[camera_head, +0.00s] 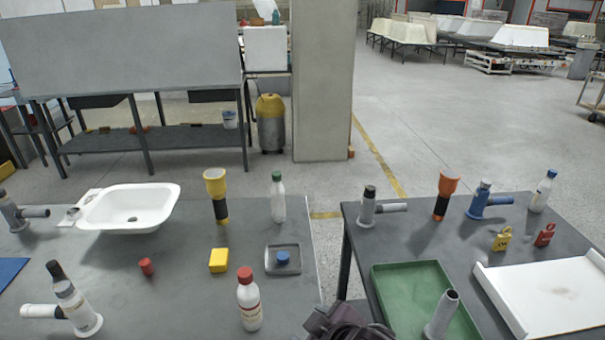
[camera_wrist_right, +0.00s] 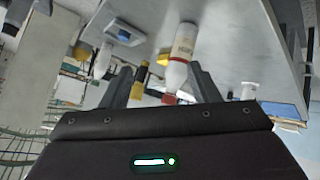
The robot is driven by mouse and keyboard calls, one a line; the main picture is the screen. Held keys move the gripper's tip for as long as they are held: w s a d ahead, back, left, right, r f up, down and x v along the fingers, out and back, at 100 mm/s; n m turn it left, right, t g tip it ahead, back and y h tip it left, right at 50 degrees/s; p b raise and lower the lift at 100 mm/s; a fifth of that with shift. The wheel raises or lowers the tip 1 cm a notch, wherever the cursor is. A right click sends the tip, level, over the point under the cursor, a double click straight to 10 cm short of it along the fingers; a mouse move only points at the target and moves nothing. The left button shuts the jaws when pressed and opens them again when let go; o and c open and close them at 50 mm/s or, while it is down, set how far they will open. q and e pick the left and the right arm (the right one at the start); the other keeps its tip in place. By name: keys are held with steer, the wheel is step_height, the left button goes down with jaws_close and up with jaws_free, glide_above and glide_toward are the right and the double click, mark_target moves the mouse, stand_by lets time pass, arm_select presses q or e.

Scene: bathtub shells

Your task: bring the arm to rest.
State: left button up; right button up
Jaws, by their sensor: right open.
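My right gripper (camera_wrist_right: 160,82) is open in the right wrist view, with its two dark fingers apart. A white bottle with a red cap (camera_wrist_right: 183,50) shows beyond the fingers in that tilted view, and I see no contact with it. In the head view the same bottle (camera_head: 249,306) stands upright near the front of the left table. A dark part of my own arm (camera_head: 345,323) shows at the bottom edge, by the gap between the tables. Its fingers cannot be made out there. My left gripper is not in view.
The left table (camera_head: 190,290) carries a white basin (camera_head: 130,206), a yellow flashlight (camera_head: 216,190), a green-capped bottle (camera_head: 277,200) and a grey tray (camera_head: 283,268). The right table (camera_head: 405,245) holds a green tray (camera_head: 405,300) and a white tray (camera_head: 550,295). A pillar (camera_head: 323,90) stands behind.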

steer(key=s+d+f+m+g+h, duration=0.2)
steer(key=s+d+f+m+g, duration=0.25)
steer(key=d, duration=0.45)
steer(key=s+d+f+m+g+h, duration=0.1)
steer(key=s+d+f+m+h, duration=0.3)
steer(key=s+d, duration=0.45)
step_height(320, 180, down, 29)
steer(key=s+y, duration=0.1)
steer(key=s+d+f+g, duration=0.1)
steer(key=s+d+f, duration=0.1)
steer(key=s+f, duration=0.7)
steer(key=s+d+f+g, duration=0.1)
steer(key=s+f, duration=0.8)
steer(key=s, duration=0.1)
steer(key=shift+s+d, duration=0.35)
steer(key=shift+s, duration=0.05)
